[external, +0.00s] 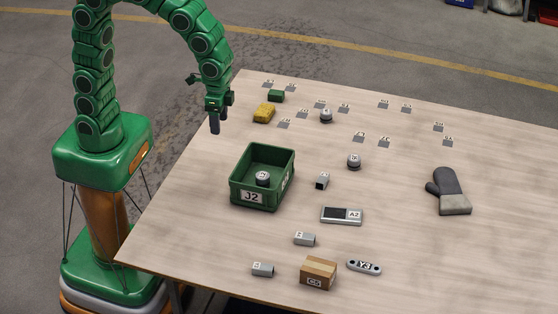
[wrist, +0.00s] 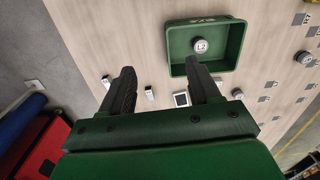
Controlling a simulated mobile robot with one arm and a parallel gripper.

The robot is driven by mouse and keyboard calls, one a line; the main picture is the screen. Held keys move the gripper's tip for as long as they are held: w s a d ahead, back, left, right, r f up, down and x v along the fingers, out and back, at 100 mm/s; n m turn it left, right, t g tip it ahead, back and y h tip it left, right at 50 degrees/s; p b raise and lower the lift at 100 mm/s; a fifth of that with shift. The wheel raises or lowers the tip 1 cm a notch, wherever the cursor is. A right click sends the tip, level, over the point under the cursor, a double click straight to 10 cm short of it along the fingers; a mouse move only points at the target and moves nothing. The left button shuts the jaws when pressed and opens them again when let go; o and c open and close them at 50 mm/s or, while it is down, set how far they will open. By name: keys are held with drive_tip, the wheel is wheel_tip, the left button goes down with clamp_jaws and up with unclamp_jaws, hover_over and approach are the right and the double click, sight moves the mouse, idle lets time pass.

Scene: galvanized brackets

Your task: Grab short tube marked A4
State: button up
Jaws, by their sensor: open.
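Three short grey square tubes lie on the table: one right of the green bin (external: 322,181), one in front of the bin (external: 305,239), and one near the front edge (external: 263,269). Their labels are too small to read, so I cannot tell which is A4. Two small pale blocks that look like tubes show in the wrist view, one between my fingers (wrist: 150,94) and one left of them (wrist: 106,81). My gripper (external: 217,126) is open and empty, raised by the table's left edge, apart from all tubes.
The green bin J2 (external: 249,196) holds a round grey part (external: 262,178). A device marked A2 (external: 342,215), a cardboard box (external: 318,273), a bracket marked Y3 (external: 364,267) and a glove (external: 450,191) lie around. Several small label plates and a yellow block (external: 264,113) are at the back.

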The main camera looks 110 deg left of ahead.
drive_tip(key=w+d+f+t, duration=0.1)
drive_tip(key=w+d+f, duration=0.1)
drive_tip(key=w+f, duration=0.45)
drive_tip(key=w+d+f, duration=0.1)
drive_tip(key=w+f, duration=0.3)
drive_tip(key=w, duration=0.6)
drive_tip(key=t, duration=0.1)
approach(305, 235)
drive_tip(key=shift+s+a+f, duration=0.2)
drive_tip(key=shift+f, duration=0.1)
drive_tip(key=shift+w+d+f, duration=0.1)
drive_tip(key=shift+w+f, duration=0.2)
drive_tip(key=shift+f, duration=1.05)
drive_tip(key=shift+w+f, duration=0.3)
drive_tip(key=shift+f, duration=1.05)
drive_tip(key=shift+w+d+f, duration=0.1)
drive_tip(key=shift+w+f, duration=0.2)
drive_tip(key=shift+f, duration=1.05)
drive_tip(key=shift+c, duration=0.2)
clamp_jaws()
